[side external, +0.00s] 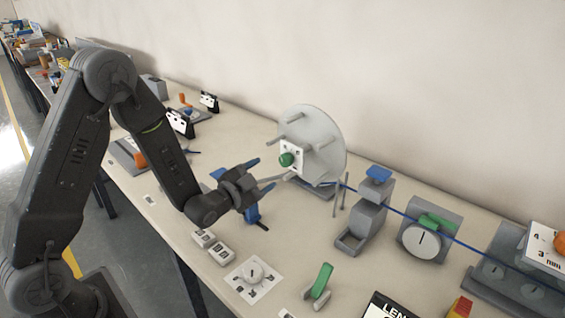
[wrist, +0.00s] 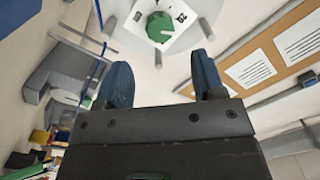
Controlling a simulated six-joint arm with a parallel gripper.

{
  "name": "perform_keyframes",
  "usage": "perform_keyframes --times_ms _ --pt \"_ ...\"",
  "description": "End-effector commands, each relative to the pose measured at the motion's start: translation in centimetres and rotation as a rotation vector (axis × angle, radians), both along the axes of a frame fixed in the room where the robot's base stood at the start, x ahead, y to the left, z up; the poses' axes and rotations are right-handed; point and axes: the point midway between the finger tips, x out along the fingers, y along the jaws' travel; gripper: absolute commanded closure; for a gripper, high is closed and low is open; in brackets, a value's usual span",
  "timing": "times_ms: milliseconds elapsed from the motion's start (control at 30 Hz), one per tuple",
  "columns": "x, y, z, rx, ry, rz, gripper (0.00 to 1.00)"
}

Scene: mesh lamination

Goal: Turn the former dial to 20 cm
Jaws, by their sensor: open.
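The former is a pale grey disc (side external: 327,150) with several pegs, standing upright on the bench. A green knob (side external: 287,159) sits on a white marked plate (side external: 296,152) at its centre; this green dial also shows at the top of the wrist view (wrist: 159,27). My gripper (side external: 270,172) is open and empty, with blue fingertips, in front of the disc. In the wrist view, my two blue fingers (wrist: 160,80) stand apart, with the dial beyond them and not touching.
A blue line runs right from the disc past a grey stand (side external: 364,220) with a blue top and a grey dial unit (side external: 423,240) with a green part. A white dial plate (side external: 253,279) and a green lever (side external: 320,284) lie near the front edge. A wall stands behind.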

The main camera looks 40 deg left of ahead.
Motion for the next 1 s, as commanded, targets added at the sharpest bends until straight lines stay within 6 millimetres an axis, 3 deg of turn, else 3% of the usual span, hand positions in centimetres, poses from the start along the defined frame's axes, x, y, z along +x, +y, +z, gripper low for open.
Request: perform_keyframes --times_ms 200,400,600,867,1000 --pt "4.6 0.1 0.0 -0.001 -0.001 -0.002 0.37" --pt "7.5 0.2 0.0 -0.001 0.000 -0.001 0.37" --pt "8.7 0.3 0.0 -0.001 0.002 -0.001 0.37" --pt "8.8 0.3 0.0 -0.002 0.001 -0.001 0.37" --pt "8.8 0.3 0.0 -0.002 0.001 -0.001 0.49"
